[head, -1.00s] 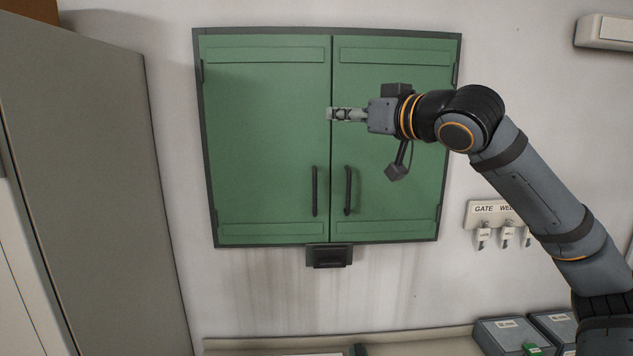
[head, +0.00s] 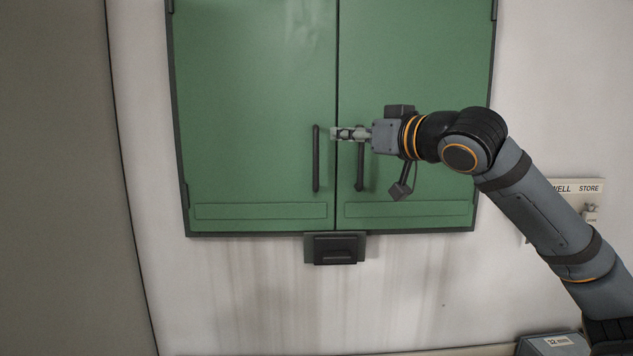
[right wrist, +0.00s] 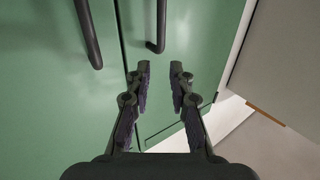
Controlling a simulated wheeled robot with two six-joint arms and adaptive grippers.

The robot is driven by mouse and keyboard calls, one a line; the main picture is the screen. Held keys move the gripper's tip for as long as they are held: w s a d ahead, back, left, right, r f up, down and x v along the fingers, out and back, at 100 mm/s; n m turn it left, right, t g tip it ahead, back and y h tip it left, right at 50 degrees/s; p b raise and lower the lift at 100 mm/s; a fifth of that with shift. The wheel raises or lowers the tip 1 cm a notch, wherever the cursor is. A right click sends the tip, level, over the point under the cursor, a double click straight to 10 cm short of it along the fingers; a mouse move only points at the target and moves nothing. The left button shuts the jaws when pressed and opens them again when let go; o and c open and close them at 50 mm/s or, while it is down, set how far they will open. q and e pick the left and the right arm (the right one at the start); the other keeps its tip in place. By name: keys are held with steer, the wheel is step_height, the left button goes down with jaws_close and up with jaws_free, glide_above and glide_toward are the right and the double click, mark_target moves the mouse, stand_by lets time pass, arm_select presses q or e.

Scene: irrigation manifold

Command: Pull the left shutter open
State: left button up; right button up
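The left shutter (head: 250,100) is a green door in a dark frame, and it is shut flush beside the right shutter (head: 430,60). Its black vertical handle (head: 316,158) stands near the middle seam. My right gripper (head: 340,134) points left in front of the seam, near the handle's upper end, apart from it in the head view. In the right wrist view my right gripper (right wrist: 160,68) is open and empty. That view appears upside down; the left shutter's handle (right wrist: 161,25) lies just ahead of the fingertips. My left gripper is not in view.
The right shutter's handle (head: 360,170) is partly behind my right gripper. A black latch box (head: 337,249) sits under the cabinet. A tall grey cabinet (head: 60,180) stands at the left.

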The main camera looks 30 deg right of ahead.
arm_select(q)
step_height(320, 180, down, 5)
steer(key=b, duration=0.3)
arm_select(e)
glide_toward(318, 152)
steer(key=w+p, duration=0.6)
steer(key=p, duration=0.1)
steer(key=w+p, duration=0.3)
steer(key=p, duration=0.1)
steer(key=shift+w+a+r, duration=0.2)
steer(key=shift+w+r, duration=0.05)
steer(key=shift+r, duration=0.05)
steer(key=shift+w+f+p, duration=0.2)
steer(key=shift+w+p, duration=0.2)
steer(key=shift+w, duration=0.05)
steer(key=shift+w+f, duration=0.15)
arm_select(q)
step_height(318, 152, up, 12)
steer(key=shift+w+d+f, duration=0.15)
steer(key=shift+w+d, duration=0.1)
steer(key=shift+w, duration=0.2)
arm_select(e)
steer(key=shift+c, duration=0.2)
jaws_close()
